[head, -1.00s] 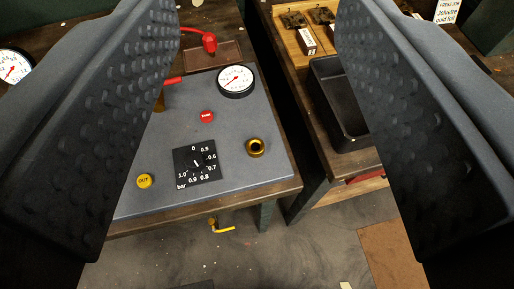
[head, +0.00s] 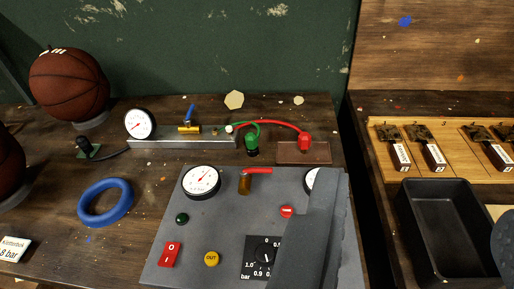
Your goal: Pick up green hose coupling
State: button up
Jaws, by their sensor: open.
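The green hose coupling (head: 251,143) stands near the back of the wooden bench, in front of the green wall. A short green hose (head: 251,124) arcs from it to the metal manifold block (head: 185,144); a dark part shows under the coupling. The red coupling (head: 305,141) is to its right, at the end of a red hose, over a brown plate (head: 303,157). My gripper (head: 412,228) is open and empty. Its fingers show at lower right, well apart from the green coupling. The left finger hides part of the grey panel and a gauge.
The grey control panel (head: 224,219) with gauge, buttons and dial stands in front of the couplings. A blue ring (head: 105,203) and basketball (head: 69,82) are at left. A black bin (head: 446,230) and wooden tray (head: 388,139) are on the right bench, across a gap.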

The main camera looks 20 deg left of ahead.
aim_at(251, 139)
jog(key=z, duration=0.1)
jog(key=k, duration=0.5)
jog(key=u, duration=0.95)
jog(key=i, duration=1.55)
jog(key=z, duration=0.35)
